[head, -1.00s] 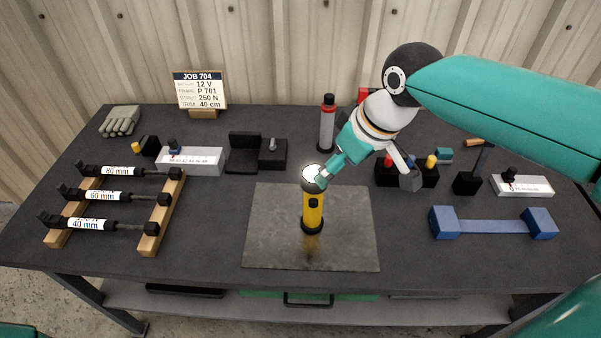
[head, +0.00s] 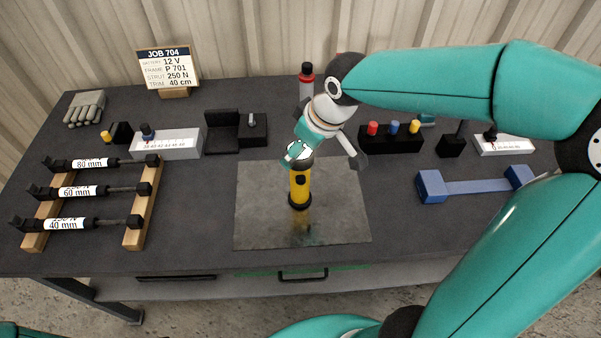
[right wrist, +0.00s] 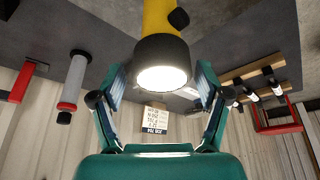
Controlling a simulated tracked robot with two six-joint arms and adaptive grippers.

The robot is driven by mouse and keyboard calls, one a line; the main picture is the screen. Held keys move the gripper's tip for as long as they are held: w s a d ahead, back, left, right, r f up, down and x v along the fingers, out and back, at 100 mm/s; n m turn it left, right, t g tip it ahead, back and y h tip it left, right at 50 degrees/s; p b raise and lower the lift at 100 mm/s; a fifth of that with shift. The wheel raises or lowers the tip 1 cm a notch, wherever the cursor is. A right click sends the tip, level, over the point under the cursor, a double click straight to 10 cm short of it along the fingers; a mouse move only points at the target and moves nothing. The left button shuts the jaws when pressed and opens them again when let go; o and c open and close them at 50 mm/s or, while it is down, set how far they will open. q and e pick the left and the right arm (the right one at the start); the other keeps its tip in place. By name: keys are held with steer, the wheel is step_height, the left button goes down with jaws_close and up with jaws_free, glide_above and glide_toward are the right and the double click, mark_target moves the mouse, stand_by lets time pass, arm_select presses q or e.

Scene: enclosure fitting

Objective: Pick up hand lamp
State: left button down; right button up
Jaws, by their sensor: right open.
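The hand lamp (head: 300,187) is yellow with a black foot and a lit head. It stands upright on the grey mat (head: 255,225) in the middle of the bench. My right gripper (head: 298,152) is at the lamp's head and partly hides it in the head view. In the right wrist view the lamp (right wrist: 160,50) points its bright face toward the camera. The open fingers of my right gripper (right wrist: 160,82) are on either side of the lamp's head, with gaps visible between. My left gripper is not in view.
A rack of labelled struts (head: 140,222) stands at the left. A red-topped grey cylinder (head: 306,88) stands behind the lamp. A black block with coloured knobs (head: 391,143) and a blue bar-shaped piece (head: 475,186) are at the right. The mat around the lamp is clear.

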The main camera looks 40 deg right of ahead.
mark_target(300, 177)
steer(key=shift+f, duration=0.6)
steer(key=p+x, duration=0.1)
steer(key=x, duration=0.3)
steer(key=shift+a+f, duration=0.15)
steer(key=shift+c, duration=0.3)
steer(key=c, duration=1.1)
